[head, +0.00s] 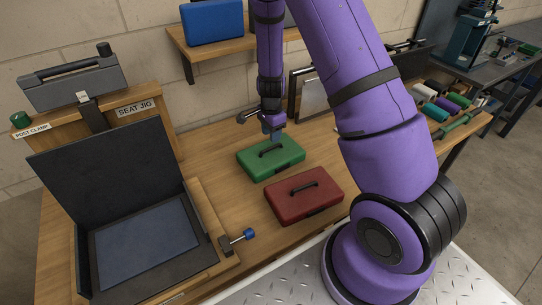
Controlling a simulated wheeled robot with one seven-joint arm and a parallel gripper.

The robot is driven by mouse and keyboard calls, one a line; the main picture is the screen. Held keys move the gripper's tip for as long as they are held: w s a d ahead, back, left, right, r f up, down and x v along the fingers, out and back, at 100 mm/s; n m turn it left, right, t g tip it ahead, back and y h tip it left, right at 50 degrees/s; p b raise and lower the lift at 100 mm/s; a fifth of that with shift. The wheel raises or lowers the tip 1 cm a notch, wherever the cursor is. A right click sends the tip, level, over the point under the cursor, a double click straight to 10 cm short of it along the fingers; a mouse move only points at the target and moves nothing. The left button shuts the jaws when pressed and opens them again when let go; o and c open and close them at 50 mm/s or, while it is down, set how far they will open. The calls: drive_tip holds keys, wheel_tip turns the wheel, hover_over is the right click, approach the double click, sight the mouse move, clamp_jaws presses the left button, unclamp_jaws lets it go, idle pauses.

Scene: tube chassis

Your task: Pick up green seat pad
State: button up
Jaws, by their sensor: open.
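The green seat pad (287,161) lies flat on the wooden bench, with a dark handle on its top. My gripper (274,136) points down just above the pad's handle, near its far edge. The gripper is open and small in the picture. I cannot tell whether its fingers stand around the handle or only above it. Nothing shows held in it.
A red pad (318,204) with a handle lies close in front of the green one. The seat jig (117,143) with its raised lid stands at left. A blue pad (214,25) is on the wall shelf. Coloured rolls (435,113) lie at right.

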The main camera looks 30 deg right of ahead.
sight(271, 145)
drive_tip(key=shift+s+a+f, duration=0.1)
drive_tip(key=shift+f, duration=2.8)
drive_tip(key=shift+c, duration=0.2)
clamp_jaws()
